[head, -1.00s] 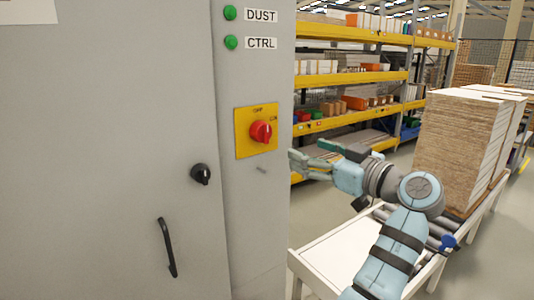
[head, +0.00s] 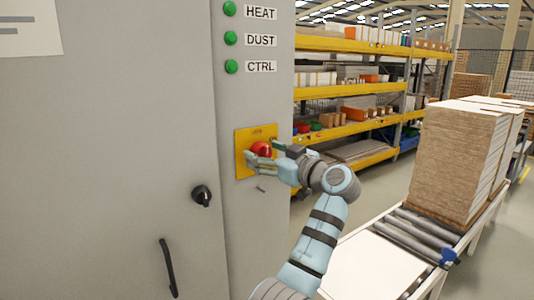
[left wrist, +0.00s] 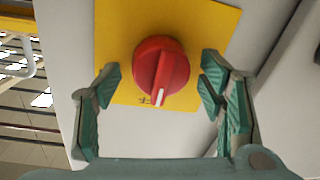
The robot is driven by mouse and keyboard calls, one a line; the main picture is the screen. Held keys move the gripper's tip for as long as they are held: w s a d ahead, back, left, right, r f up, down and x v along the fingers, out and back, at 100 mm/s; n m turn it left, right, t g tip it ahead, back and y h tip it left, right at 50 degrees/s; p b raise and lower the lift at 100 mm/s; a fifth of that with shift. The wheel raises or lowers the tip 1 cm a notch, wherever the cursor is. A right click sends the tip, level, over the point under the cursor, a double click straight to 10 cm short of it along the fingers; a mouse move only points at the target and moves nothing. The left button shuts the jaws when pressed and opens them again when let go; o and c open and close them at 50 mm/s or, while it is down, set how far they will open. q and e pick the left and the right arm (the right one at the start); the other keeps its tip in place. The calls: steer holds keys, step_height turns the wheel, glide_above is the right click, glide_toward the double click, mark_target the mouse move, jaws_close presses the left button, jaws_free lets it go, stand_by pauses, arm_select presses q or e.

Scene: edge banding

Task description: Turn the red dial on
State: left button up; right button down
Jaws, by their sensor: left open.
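The red dial (head: 261,149) sits on a yellow plate (head: 242,140) on the grey cabinet. In the left wrist view the dial (left wrist: 162,66) faces me, its white pointer aimed at a small dark label at the picture's lower side, too small to read surely. My left gripper (head: 262,154) is at the plate, partly covering it in the head view. In the left wrist view its open green fingers (left wrist: 160,82) stand on either side of the dial, with visible gaps to it. My right gripper is out of view.
A black knob (head: 201,196) and black handle (head: 169,268) are on the cabinet door, left of and below the dial. Green lamps (head: 231,39) are above. A roller conveyor (head: 415,230) with stacked boards (head: 463,150) stands at right, shelving behind.

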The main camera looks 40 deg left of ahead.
arm_select(q)
steer(key=c, duration=1.2)
steer(key=shift+o, duration=0.2)
steer(key=m+p, duration=0.1)
steer(key=m, duration=0.3)
steer(key=shift+m, duration=0.3)
steer(key=m+p, duration=0.2)
steer(key=m, duration=0.2)
steer(key=shift+w+m+t, duration=0.1)
steer(key=shift+m+t, duration=0.2)
steer(key=shift+m, duration=0.1)
steer(key=m+p, duration=0.3)
steer(key=m, duration=0.2)
steer(key=shift+f+m+y+p, duration=0.1)
steer(key=shift+m+y+p, duration=0.2)
steer(key=shift+m, duration=0.1)
steer(key=shift+f+m+t+p, duration=0.2)
steer(key=shift+m+t+p, duration=0.3)
steer(key=shift+m+p, duration=1.05)
steer(key=shift+m, duration=0.35)
steer(key=shift+b, duration=0.3)
